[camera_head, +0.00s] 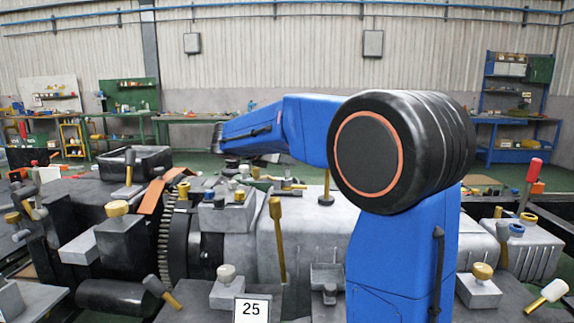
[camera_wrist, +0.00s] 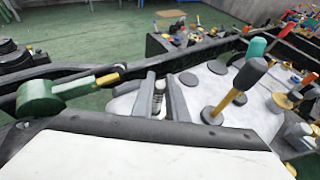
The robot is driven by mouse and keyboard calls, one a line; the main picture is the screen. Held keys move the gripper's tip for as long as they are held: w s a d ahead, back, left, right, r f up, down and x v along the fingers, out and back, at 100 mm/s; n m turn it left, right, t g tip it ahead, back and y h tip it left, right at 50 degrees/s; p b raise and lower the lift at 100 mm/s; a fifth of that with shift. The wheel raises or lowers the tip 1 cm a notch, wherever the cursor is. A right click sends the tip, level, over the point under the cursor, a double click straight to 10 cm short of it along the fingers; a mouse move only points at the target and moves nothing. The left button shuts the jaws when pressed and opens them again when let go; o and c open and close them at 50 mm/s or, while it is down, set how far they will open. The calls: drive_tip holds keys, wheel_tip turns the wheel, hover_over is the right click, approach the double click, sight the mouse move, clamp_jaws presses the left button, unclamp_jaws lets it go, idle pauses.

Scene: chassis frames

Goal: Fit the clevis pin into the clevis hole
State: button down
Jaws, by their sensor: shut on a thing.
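In the wrist view my gripper (camera_wrist: 161,84) shows as two grey fingers closed around a small silver ribbed piece, which looks like the clevis pin (camera_wrist: 158,98). Its lower end is hidden by the dark edge in front. The fingers stand over or in front of a pale machine surface; the gap to it cannot be judged. In the head view my blue arm reaches left, and the fingers and pin cannot be made out. A small grey bracket (camera_head: 326,278) on the machine may be the clevis. Its hole cannot be made out.
A mallet-like piece with a yellow shaft (camera_wrist: 237,90) stands right of my fingers. A green-headed lever (camera_wrist: 42,97) lies to the left. In the head view the grey machine (camera_head: 305,232) is crowded with knobs, blocks and upright handles. Workbenches stand far behind.

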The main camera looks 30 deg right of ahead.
drive_tip(key=shift+f, duration=0.6)
drive_tip(key=c, duration=1.7)
unclamp_jaws()
drive_tip(key=shift+f, duration=0.1)
drive_tip(key=shift+c, duration=0.2)
drive_tip(key=v, duration=1.2)
